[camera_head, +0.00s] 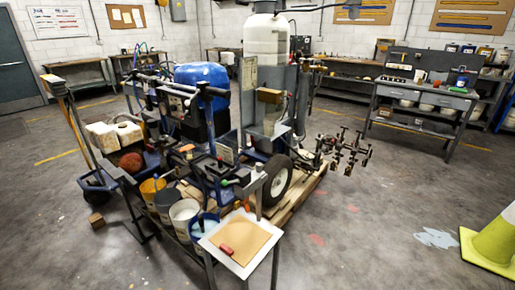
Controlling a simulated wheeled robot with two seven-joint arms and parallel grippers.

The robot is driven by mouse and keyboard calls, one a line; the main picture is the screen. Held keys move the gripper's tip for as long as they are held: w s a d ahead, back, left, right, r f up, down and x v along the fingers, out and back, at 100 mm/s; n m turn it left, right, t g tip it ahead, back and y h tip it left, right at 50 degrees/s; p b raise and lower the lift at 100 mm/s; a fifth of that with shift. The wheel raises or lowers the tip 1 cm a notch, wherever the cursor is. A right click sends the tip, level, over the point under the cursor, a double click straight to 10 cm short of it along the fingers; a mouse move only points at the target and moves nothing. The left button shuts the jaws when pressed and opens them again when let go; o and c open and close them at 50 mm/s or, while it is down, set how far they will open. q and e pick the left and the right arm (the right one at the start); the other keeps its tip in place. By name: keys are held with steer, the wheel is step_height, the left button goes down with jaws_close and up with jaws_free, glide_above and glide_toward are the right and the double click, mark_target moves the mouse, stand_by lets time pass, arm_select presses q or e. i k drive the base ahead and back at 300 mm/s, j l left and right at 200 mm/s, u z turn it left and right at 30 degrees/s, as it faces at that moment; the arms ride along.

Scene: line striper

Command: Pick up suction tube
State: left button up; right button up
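A line striper machine (208,105) stands on a wooden pallet (302,190) in the middle of the head view. It carries a blue tank (205,76) and a tall white tank (266,40). A black wheel (278,182) is at its right front. Thin coloured hoses (139,52) rise at its back left. I cannot tell which part is the suction tube; it may be hidden or too small to make out. Neither of my grippers shows in this view.
A small stand with a white-edged tan board (240,243) is in front, beside several paint buckets (184,215). A cart with white containers (114,135) is at left. A workbench (424,98) stands at right. A yellow-green cone (494,240) is at far right. Floor between is mostly clear.

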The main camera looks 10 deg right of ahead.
mark_target(201, 218)
steer(key=j+z, duration=0.1)
steer(key=z, duration=0.2)
steer(key=j+z, duration=0.25)
steer(key=i+j+z, duration=0.1)
steer(key=j+z, duration=0.35)
steer(key=j, duration=0.6)
steer(key=k+j+z, duration=0.1)
steer(key=j+z, duration=0.4)
steer(key=j, duration=0.5)
